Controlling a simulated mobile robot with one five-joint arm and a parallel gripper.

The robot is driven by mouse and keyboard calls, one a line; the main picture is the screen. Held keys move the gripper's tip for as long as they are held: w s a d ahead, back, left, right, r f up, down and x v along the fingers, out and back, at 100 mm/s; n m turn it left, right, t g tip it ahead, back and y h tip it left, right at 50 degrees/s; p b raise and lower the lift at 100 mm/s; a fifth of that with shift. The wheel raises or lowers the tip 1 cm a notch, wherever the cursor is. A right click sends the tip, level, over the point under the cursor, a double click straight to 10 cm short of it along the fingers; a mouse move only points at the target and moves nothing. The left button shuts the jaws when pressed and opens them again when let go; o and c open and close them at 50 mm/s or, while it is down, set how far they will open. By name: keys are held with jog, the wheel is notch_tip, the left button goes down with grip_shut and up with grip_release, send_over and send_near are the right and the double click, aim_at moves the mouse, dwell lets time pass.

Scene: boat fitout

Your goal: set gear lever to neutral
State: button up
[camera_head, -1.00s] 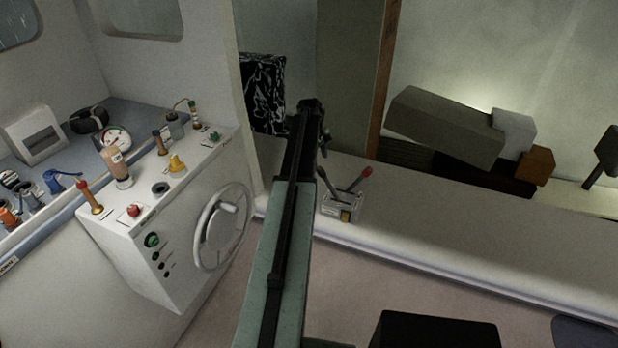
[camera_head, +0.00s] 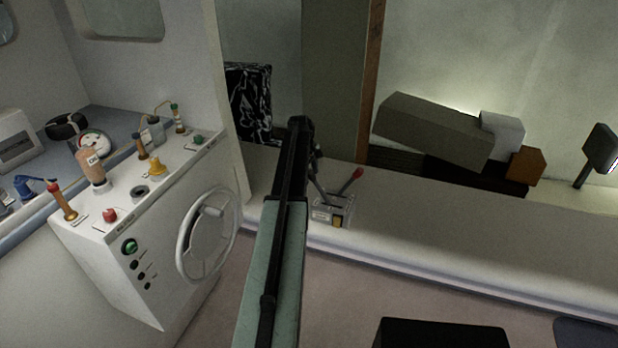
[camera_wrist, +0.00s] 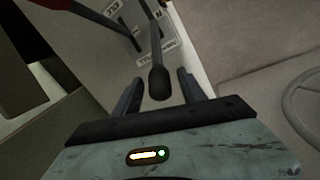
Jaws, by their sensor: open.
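A small light control box (camera_head: 333,213) sits on the side ledge with two levers. One lever has a red knob (camera_head: 357,173) and leans right. The other has a dark knob; its shaft (camera_head: 319,192) shows just below my gripper (camera_head: 315,155), which partly hides it. In the wrist view my gripper (camera_wrist: 158,88) is open, and the dark-knobbed lever (camera_wrist: 158,60) stands between its two fingers with gaps either side. The red-knobbed lever (camera_wrist: 58,4) is at the top left there. The slotted label plate (camera_wrist: 140,30) is too blurred to read, so which lever is the gear is unclear.
A white console (camera_head: 150,255) with a steering wheel (camera_head: 208,235) and several knobs stands at left. The ledge (camera_head: 450,220) right of the box is bare. Grey and orange boxes (camera_head: 525,165) lie at the back right.

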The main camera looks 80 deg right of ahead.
grip_shut()
dwell(1.3)
